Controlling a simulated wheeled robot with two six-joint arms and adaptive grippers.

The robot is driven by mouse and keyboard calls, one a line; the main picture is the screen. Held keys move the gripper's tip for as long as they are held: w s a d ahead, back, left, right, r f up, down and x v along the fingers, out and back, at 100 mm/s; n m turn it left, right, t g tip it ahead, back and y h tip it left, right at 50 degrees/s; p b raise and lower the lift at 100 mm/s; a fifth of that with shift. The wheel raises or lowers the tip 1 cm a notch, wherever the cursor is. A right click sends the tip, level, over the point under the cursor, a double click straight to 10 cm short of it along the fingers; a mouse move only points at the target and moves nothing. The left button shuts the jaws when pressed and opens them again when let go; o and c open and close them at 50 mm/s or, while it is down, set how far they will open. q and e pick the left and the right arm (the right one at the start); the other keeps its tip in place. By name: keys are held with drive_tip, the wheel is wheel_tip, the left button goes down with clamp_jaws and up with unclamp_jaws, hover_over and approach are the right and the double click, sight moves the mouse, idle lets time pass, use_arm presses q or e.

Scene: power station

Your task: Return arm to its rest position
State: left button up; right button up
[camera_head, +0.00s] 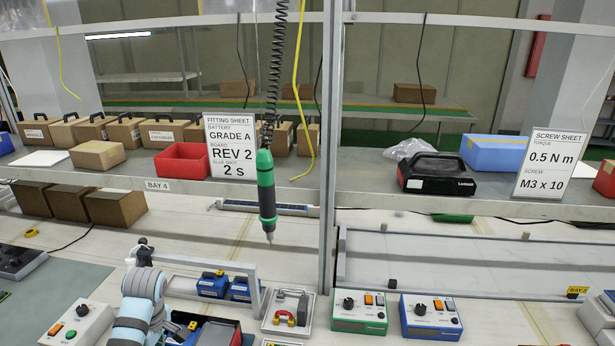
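My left arm (135,315), light blue and grey, rises from the bottom edge left of centre. At its upper end is a small dark part (143,252), probably my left gripper. Its fingers cannot be made out, and nothing is clearly held. My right arm and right gripper are not in view.
A grey frame (215,262) stands beside my arm, with blue boxes (212,285) behind it. A green-black screwdriver (266,190) hangs from a coiled cord. A green-based control box (360,313) and a blue one (430,317) stand right of centre. A post (331,150) rises between bays.

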use_arm(q)
drive_tip(key=s+d+f+m, duration=0.1)
drive_tip(key=s+f+m, duration=0.3)
drive_tip(key=f, duration=0.5)
drive_tip(key=s+d+f+m+b, duration=0.1)
drive_tip(key=s+f+m, duration=0.1)
drive_tip(key=s+f, duration=0.5)
drive_tip(key=s+d+f+m, duration=0.1)
drive_tip(key=s+f+m, duration=0.2)
drive_tip(key=f, duration=0.8)
drive_tip(key=s+d+f+m, duration=0.2)
drive_tip(key=s+f, duration=0.2)
drive_tip(key=s, duration=0.5)
drive_tip(key=s+d+f+m+t+h, duration=0.1)
drive_tip(key=s+d+f+m, duration=0.1)
drive_tip(key=s, duration=0.7)
drive_tip(key=s+d+f+m+b, duration=0.1)
drive_tip(key=s+f+m, duration=0.3)
drive_tip(key=s, duration=0.5)
wheel_tip(320, 180, down, 2)
drive_tip(key=shift+d+f+t, duration=0.1)
drive_tip(key=shift+d+t, duration=0.2)
drive_tip(key=shift+d, duration=0.3)
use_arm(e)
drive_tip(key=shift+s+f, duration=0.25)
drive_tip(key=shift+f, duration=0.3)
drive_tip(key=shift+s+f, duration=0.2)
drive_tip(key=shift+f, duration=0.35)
use_arm(q)
drive_tip(key=shift+w, duration=0.1)
